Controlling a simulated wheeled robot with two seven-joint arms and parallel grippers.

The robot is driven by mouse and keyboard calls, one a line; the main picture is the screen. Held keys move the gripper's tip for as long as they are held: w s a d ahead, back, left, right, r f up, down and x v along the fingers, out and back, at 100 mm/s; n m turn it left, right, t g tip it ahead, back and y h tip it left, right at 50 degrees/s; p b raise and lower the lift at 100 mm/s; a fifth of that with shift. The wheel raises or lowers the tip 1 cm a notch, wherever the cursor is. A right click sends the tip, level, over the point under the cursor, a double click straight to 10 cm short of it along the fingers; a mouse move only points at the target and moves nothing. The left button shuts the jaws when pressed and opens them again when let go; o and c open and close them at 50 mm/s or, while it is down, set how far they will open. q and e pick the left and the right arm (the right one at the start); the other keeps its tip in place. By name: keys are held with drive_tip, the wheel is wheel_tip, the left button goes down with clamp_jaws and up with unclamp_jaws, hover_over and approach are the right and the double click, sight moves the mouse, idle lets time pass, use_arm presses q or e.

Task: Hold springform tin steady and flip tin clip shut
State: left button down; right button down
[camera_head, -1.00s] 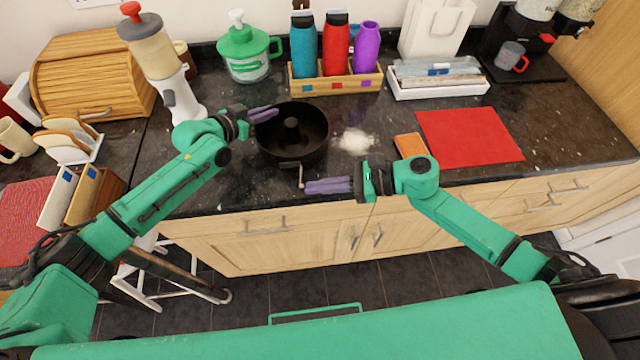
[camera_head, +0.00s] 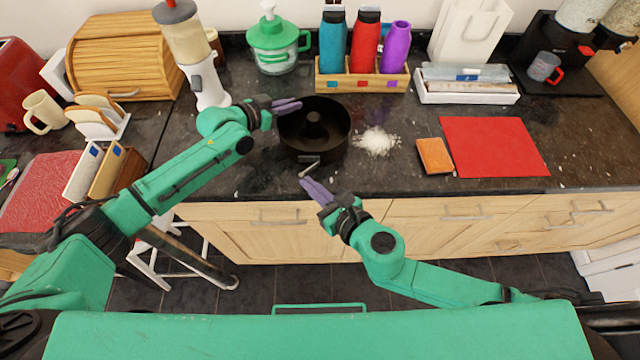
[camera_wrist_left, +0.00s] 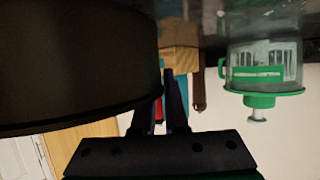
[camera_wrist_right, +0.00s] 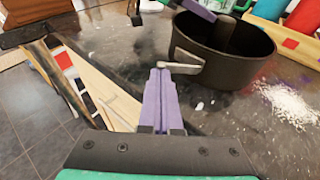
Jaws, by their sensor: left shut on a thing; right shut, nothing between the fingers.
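The dark springform tin (camera_head: 322,152) stands upright on the granite counter. Its pale metal clip lever (camera_head: 309,169) is at the tin's front and slants outward to the front left. In the right wrist view the lever (camera_wrist_right: 178,67) sticks out from a bracket on the tin wall. My left gripper (camera_head: 288,105) is shut on the tin's rim at its back left; in the left wrist view the tin (camera_wrist_left: 75,65) fills the upper left beside the fingers. My right gripper (camera_head: 308,184) is shut and empty, just in front of the lever; contact is unclear.
White powder (camera_head: 376,141) lies right of the tin. An orange sponge-like block (camera_head: 434,156) and a red mat (camera_head: 494,147) lie further right. A bottle rack (camera_head: 362,83) and green-lidded jug (camera_head: 274,45) stand behind. A blender (camera_head: 197,60) stands left of my left gripper.

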use_arm(q)
drive_tip(key=shift+s+f, duration=0.15)
drive_tip(key=shift+f, duration=0.35)
use_arm(e)
drive_tip(key=a+m+t+h, duration=0.1)
drive_tip(key=a+m+h, duration=0.1)
drive_tip(key=h, duration=0.1)
drive_tip(key=shift+w+m+t, duration=0.3)
drive_tip(key=shift+m+t, duration=0.1)
drive_tip(key=shift+w+a+m+h, duration=0.25)
drive_tip(key=shift+m+h, duration=0.35)
drive_tip(key=shift+h, duration=0.2)
drive_tip(key=shift+s+d+f, duration=0.1)
drive_tip(key=shift+s+d, duration=0.05)
drive_tip(key=shift+s, duration=0.1)
drive_tip(key=s+r, duration=0.3)
drive_tip(key=s, duration=1)
drive_tip(key=shift+s, duration=0.15)
use_arm(q)
drive_tip(key=c, duration=1)
unclamp_jaws()
drive_tip(key=shift+o, duration=0.7)
drive_tip(key=shift+w+r, duration=0.15)
drive_tip(key=shift+w, duration=0.05)
use_arm(e)
drive_tip(key=shift+w+a, duration=0.2)
